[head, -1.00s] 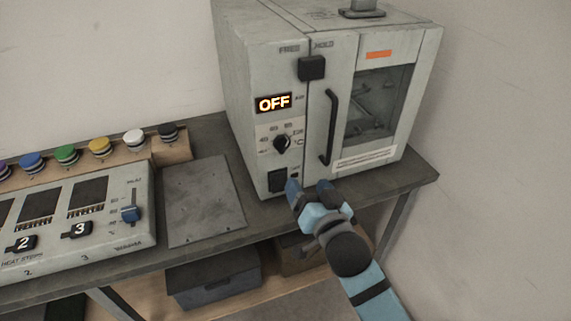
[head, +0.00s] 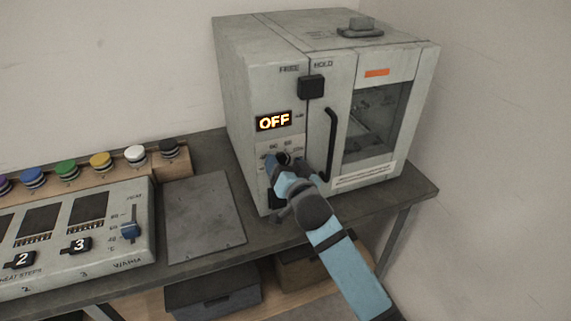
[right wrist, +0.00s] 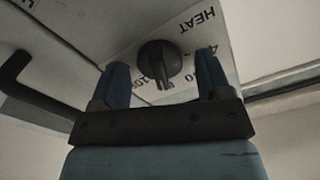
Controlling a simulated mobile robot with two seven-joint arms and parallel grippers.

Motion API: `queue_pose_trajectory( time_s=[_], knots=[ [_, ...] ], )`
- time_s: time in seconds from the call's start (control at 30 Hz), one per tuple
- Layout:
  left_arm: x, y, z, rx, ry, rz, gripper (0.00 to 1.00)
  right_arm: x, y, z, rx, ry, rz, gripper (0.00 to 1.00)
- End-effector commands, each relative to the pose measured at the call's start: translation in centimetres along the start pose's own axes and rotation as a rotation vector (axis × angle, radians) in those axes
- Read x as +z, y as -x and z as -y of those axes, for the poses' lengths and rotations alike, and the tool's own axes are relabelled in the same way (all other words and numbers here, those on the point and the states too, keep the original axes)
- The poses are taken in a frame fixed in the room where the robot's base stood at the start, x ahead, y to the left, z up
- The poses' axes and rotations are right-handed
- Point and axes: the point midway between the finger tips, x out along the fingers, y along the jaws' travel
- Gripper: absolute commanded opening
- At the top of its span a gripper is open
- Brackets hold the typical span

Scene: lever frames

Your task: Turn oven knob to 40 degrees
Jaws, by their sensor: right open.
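The oven (head: 350,215) is a pale grey box on the bench, with its display (head: 274,121) reading OFF. The black oven knob (head: 283,158) sits on the dial plate below the display, partly hidden by my gripper in the head view. In the right wrist view the knob (right wrist: 158,62) shows round with a raised grip bar, beside the lettering HEAT. My right gripper (head: 285,164) is open in front of the dial. In the right wrist view its two blue fingers (right wrist: 162,75) stand on either side of the knob, apart from it. My left gripper is not seen.
A black door handle (head: 328,145) stands out just right of the dial. A black FREE/HOLD block (head: 312,87) is above.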

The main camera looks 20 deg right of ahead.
Motion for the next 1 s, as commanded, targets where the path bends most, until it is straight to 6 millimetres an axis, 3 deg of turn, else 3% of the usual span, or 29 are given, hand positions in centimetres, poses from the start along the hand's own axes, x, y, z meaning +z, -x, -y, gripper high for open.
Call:
queue_pose_trajectory(
  time_s=[0.23,0.43,0.47,0.77,1.0],
  knots=[
    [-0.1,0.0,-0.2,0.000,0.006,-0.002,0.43,0.0,-0.1,0.0,0.000,0.000,0.000,0.71],
    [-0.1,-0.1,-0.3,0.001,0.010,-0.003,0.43,0.0,0.0,0.0,-0.001,0.000,0.000,0.25],
    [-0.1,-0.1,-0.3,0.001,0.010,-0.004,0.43,0.0,0.0,0.0,0.000,0.000,0.000,0.23],
    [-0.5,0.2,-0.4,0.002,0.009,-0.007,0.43,-0.1,0.0,0.1,0.000,0.032,0.000,0.23],
    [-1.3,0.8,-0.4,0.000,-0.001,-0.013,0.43,-0.3,-0.1,0.2,0.000,0.161,0.000,0.23]
  ],
)
